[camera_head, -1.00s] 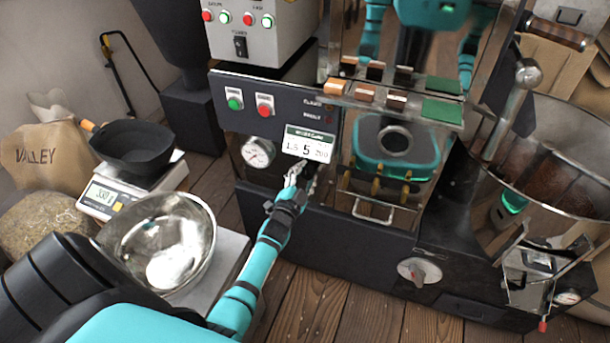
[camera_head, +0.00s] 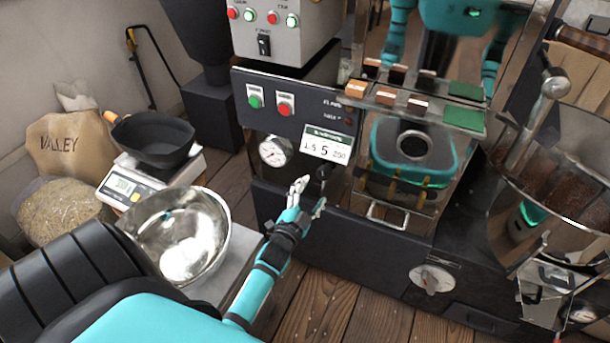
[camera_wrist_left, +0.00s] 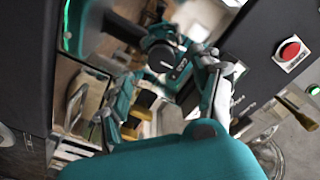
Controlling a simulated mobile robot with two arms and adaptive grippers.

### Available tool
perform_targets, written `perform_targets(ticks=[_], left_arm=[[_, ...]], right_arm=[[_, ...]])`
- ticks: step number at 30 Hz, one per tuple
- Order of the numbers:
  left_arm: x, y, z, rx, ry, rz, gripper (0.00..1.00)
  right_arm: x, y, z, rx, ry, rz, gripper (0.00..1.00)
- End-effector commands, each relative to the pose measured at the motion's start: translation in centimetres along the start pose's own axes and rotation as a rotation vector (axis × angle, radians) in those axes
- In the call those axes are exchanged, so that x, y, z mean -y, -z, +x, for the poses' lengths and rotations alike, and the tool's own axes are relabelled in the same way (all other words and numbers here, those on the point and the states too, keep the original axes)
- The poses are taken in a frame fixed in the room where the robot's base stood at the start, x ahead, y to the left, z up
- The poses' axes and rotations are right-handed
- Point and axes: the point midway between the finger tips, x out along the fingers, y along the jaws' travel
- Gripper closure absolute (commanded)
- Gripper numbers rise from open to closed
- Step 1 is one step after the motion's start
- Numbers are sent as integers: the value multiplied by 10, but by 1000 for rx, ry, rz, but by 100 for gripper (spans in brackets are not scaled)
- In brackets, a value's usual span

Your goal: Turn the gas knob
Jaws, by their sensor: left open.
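A small dark knob (camera_head: 322,173) sits on the black front panel just below the white label (camera_head: 328,145). The frames do not settle which is the gas knob. My left gripper (camera_head: 311,195) is open and empty, its fingers spread just left of and below the dark knob. It looks close to the panel; I cannot tell whether it touches. My right gripper is not in view.
A pressure gauge (camera_head: 275,151) and green and red buttons (camera_head: 285,104) are left of and above the label. A shiny bowl (camera_head: 182,240) stands near my left arm. The glossy front mirrors teal parts of me. A tray handle (camera_head: 387,216) sticks out to the right.

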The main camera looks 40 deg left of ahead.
Motion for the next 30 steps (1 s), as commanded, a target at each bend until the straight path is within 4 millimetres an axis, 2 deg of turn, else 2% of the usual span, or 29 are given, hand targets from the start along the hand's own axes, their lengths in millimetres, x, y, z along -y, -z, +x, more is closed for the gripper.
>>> perform_targets(ticks=[3, 9, 27, 30], left_arm=[[-1, 0, -23, 2, -1, -1, 34], [0, 0, -42, 0, 1, -1, 34], [0, 0, -44, 1, 0, -1, 34], [-10, -6, -46, 26, -29, -20, 34]], right_arm=[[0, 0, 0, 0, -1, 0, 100], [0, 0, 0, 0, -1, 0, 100], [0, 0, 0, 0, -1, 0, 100], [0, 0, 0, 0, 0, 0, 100]])
